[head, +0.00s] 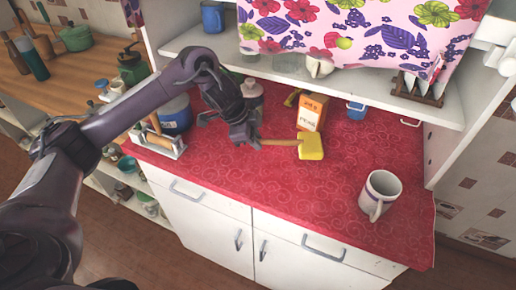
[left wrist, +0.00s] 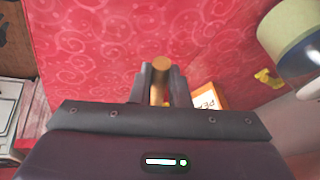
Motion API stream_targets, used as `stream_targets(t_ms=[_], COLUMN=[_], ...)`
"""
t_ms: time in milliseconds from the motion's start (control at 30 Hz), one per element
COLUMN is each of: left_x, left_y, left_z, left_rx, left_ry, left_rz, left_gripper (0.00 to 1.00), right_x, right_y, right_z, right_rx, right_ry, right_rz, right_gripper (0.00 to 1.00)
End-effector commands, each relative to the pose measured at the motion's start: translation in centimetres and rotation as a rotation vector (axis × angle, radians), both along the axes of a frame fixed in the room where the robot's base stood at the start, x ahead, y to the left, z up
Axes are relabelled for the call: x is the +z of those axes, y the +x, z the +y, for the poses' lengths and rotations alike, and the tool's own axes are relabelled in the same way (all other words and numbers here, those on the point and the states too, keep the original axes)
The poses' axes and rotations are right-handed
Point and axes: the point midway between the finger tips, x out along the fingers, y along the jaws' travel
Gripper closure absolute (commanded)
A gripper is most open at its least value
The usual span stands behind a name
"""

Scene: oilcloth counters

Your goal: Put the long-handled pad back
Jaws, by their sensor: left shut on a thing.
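The long-handled pad has a yellow pad head (head: 311,147) and a brown wooden handle (head: 280,142). My left gripper (head: 250,141) is shut on the handle, at the end away from the yellow head. The head is to the right of the gripper, just in front of an orange and white box. I cannot tell whether the pad touches the red cloth or is a little above it. My right gripper is not in view.
The orange and white box (head: 312,112) stands behind the pad. A metal rack (head: 168,148) with a wooden piece stands at the counter's left, near a blue container (head: 176,116). The red counter (head: 285,190) is clear in front.

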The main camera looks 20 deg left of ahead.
Motion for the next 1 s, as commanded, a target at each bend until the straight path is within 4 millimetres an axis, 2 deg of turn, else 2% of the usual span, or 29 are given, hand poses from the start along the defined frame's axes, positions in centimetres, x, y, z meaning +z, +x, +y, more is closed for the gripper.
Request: stream_targets(t_ms=[300,667,700,833,1000], left_x=[-3.6,-4.1,-4.1,-4.1,-4.1], left_y=[0.0,0.0,0.0,0.0,0.0], left_z=[0.0,0.0,0.0,0.0,0.0], left_rx=[0.001,0.0,0.0,0.0,0.0], left_ry=[0.001,0.0,0.0,0.0,0.0], left_rz=[0.001,-0.001,-0.001,-0.001,-0.001], left_gripper=[1.0,1.0,0.82,0.65,0.63], right_x=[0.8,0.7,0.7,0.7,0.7], right_y=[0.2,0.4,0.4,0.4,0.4], right_z=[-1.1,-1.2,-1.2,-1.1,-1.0], right_rx=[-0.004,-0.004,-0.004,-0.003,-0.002], right_ry=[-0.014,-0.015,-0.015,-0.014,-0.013], right_rz=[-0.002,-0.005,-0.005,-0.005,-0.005], right_gripper=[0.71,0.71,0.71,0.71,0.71])
